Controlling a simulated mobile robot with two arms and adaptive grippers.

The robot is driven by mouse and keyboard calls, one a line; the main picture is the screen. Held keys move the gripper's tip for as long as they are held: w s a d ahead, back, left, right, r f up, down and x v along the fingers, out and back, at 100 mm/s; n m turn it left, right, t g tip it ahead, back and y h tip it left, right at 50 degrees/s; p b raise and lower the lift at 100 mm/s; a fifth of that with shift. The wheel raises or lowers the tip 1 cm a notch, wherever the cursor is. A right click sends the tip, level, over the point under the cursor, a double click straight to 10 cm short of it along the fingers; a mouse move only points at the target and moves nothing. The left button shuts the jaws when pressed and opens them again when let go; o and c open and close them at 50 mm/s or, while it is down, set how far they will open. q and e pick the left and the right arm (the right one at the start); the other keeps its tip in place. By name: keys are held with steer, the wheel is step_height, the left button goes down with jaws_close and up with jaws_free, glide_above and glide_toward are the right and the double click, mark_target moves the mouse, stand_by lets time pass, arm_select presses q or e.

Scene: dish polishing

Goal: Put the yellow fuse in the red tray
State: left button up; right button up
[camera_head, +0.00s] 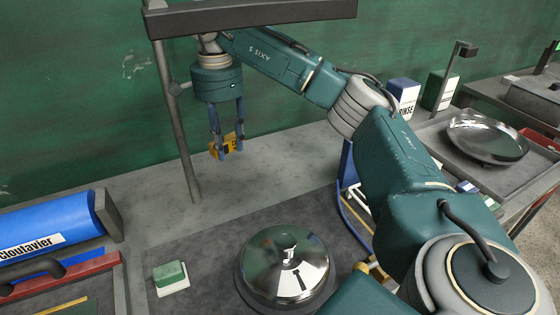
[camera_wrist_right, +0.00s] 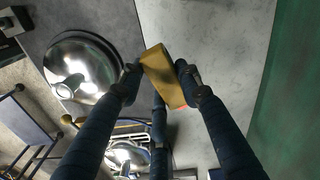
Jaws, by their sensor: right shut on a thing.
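My right gripper (camera_head: 228,150) is shut on the yellow fuse (camera_head: 216,150) and holds it in the air in front of the green wall, above the grey worktop. In the right wrist view the yellow fuse (camera_wrist_right: 163,78) sits between the two fingertips of the right gripper (camera_wrist_right: 160,76), with a bit of orange-red at its lower end. A red-edged tray (camera_head: 70,273) lies at the lower left of the head view, partly cut off. A red piece (camera_head: 541,138) shows at the far right; I cannot tell if it is a tray. My left gripper is not in view.
A shiny metal dome (camera_head: 285,262) stands on the dark mat, with a green and white sponge (camera_head: 171,277) to its left. A blue cylinder (camera_head: 48,230) lies at the left. A thin grey post (camera_head: 175,110) rises beside the gripper. A polished dish (camera_head: 487,138) rests at the right.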

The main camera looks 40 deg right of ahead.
steer(key=shift+w+d+r, duration=0.1)
steer(key=shift+w+d, duration=0.15)
steer(key=shift+d, duration=0.1)
step_height(320, 180, down, 7)
steer(key=s, duration=0.1)
glide_above(238, 206)
step_height(238, 206, down, 8)
steer(key=shift+f+p, duration=0.1)
steer(key=shift+p, duration=0.25)
step_height(238, 206, down, 4)
steer(key=shift+p, duration=0.45)
steer(key=shift+f, duration=0.2)
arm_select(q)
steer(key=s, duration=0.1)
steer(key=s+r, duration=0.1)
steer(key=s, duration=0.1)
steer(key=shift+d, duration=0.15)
arm_select(e)
steer(key=o, duration=1.3)
steer(key=shift+o, duration=0.2)
